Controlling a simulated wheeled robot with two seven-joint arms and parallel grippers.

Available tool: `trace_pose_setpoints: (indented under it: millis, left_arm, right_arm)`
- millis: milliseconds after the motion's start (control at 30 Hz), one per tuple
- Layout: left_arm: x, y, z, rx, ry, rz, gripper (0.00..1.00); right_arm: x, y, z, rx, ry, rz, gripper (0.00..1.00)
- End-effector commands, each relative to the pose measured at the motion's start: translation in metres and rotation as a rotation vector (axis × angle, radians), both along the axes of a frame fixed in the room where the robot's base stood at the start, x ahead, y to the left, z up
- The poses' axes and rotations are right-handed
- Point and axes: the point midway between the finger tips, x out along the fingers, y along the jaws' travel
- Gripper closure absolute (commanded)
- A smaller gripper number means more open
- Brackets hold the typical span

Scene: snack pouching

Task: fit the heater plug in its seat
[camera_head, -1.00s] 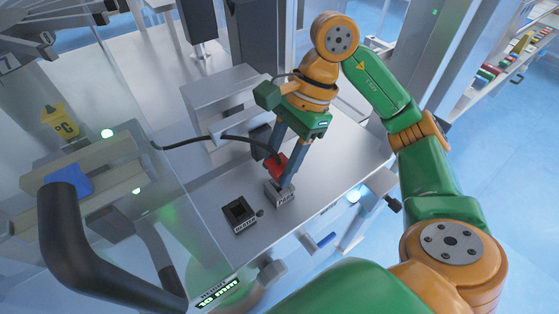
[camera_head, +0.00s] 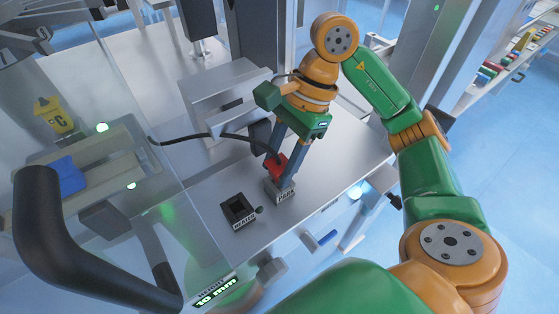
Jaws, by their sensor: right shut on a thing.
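The red heater plug (camera_head: 276,166) with its black cable (camera_head: 222,136) is at the block labelled PARK (camera_head: 281,192). My right gripper (camera_head: 281,172) is shut on the plug, its two blue-grey fingers pointing down. I cannot tell whether the plug's lower end is still inside the park block or just above it. The seat labelled HEATER (camera_head: 239,211) is a dark square socket to the left of the park block, and its opening looks empty. My left gripper is not in view.
A grey metal housing (camera_head: 213,98) stands behind the plug, and the cable runs left in front of it. A clear panel and a thick black handle (camera_head: 41,225) are at the left. The bench top (camera_head: 330,165) right of the park block is clear.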

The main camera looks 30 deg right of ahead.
Motion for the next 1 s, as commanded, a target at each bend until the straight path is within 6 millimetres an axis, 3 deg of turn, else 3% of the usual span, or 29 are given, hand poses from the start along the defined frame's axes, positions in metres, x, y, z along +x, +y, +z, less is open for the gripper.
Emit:
trace_pose_setpoints:
  millis: [933,967,1000]
  left_arm:
    - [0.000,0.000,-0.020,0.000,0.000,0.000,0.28]
    - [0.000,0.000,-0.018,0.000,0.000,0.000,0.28]
    - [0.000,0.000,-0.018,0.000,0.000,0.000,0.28]
  right_arm:
    - [0.000,0.000,-0.020,0.000,0.000,0.000,1.00]
    - [0.000,0.000,-0.019,0.000,0.000,0.000,0.45]
    - [0.000,0.000,-0.019,0.000,0.000,0.000,0.34]
